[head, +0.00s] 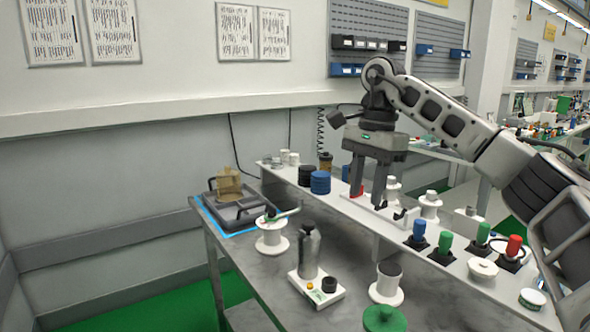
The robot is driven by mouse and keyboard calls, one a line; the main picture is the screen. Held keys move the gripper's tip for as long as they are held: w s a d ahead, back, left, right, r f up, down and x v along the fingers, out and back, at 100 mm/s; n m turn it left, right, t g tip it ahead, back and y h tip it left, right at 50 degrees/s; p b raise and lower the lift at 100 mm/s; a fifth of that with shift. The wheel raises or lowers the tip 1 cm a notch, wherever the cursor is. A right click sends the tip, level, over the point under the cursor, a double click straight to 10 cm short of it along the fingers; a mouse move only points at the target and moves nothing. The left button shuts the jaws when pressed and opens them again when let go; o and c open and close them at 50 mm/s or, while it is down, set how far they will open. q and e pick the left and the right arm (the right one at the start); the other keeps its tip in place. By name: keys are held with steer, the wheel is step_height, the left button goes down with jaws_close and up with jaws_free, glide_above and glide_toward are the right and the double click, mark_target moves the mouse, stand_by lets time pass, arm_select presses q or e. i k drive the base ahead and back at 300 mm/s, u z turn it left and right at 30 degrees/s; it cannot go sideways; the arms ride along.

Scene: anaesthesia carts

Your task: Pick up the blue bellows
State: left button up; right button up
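The blue bellows (320,183) is a short ribbed blue cylinder standing upright on the raised white shelf (392,226). A similar black ribbed cylinder (306,175) stands close on its left. My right gripper (368,187) points down over the shelf, to the right of the blue bellows and apart from it. Its two fingers are spread with nothing visible between them. Their tips are close above a white plate with a red part (356,191). My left gripper is not in view.
White cylinders (289,158) and a dark jar (325,161) stand behind the bellows. Blue, green and red capped parts (445,243) line the shelf at right. Below are a grey bottle (310,251), white spools (272,238) and a grey tray (243,214).

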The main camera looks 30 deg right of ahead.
mark_target(321, 182)
steer(key=i, duration=3.25)
steer(key=z, duration=1.95)
